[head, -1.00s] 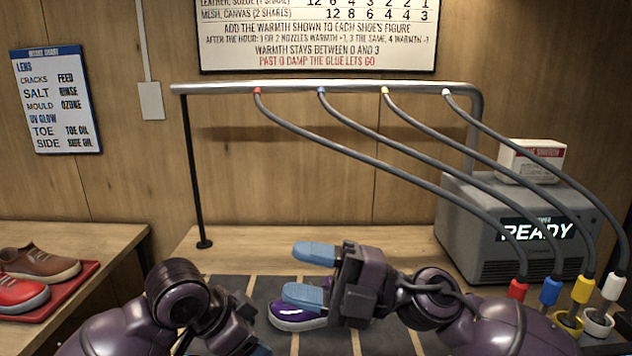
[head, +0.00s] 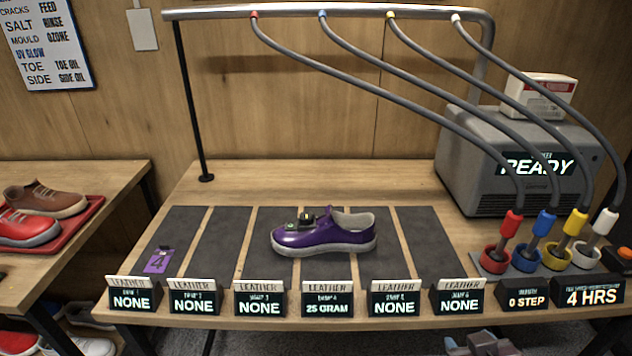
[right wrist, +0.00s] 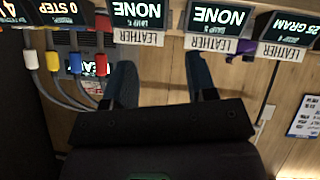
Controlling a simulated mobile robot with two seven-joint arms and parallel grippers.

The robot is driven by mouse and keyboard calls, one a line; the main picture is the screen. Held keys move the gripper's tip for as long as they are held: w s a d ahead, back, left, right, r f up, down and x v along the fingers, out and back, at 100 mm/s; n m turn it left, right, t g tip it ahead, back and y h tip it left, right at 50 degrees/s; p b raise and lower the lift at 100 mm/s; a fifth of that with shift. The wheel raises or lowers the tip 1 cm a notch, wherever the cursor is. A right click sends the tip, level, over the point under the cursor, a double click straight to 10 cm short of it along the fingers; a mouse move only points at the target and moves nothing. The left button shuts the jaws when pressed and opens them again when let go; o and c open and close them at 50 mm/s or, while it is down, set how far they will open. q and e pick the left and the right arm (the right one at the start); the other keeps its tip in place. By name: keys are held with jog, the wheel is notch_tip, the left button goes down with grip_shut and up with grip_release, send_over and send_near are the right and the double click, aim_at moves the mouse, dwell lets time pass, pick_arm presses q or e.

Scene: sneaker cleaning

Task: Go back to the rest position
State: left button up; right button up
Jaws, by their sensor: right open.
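My right gripper (head: 480,346) shows only in part at the bottom edge of the head view, in front of the bench's near edge. In the right wrist view my right gripper (right wrist: 162,80) is open, with its two blue fingers apart and nothing between them. My left gripper is out of view. A purple sneaker (head: 325,236) with a white sole lies on the dark mats of the bench, with a small black and green item on its toe side. No gripper touches it.
Several labelled displays (head: 327,303) line the bench's front edge. A grey machine reading READY (head: 510,170) stands at the right, with hoses running to coloured nozzles in cups (head: 548,224). A purple tag (head: 158,262) lies on the left mat. Another table (head: 110,180) holds shoes on a red tray.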

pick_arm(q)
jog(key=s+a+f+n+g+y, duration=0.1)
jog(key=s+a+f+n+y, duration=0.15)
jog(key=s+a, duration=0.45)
pick_arm(e)
jog(key=s+d+f+m+g, duration=0.1)
jog(key=s+f+g, duration=0.3)
jog(key=s, duration=0.4)
jog(key=s+d+f+g, duration=0.1)
jog(key=s+f+g, duration=0.3)
jog(key=s, duration=0.4)
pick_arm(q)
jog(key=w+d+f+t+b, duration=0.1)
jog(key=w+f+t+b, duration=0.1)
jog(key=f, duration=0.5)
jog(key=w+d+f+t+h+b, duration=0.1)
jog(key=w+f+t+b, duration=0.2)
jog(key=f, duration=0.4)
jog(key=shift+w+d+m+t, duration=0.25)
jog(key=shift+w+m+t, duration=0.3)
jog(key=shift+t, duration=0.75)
pick_arm(e)
jog(key=w+f+t, duration=0.3)
jog(key=f+t, duration=0.1)
jog(key=f, duration=0.3)
jog(key=w+f+t+y, duration=0.1)
jog(key=w+f+t, duration=0.3)
jog(key=f, duration=0.3)
jog(key=shift+w+f+n+y, duration=0.15)
jog(key=shift+w+n+y, duration=0.15)
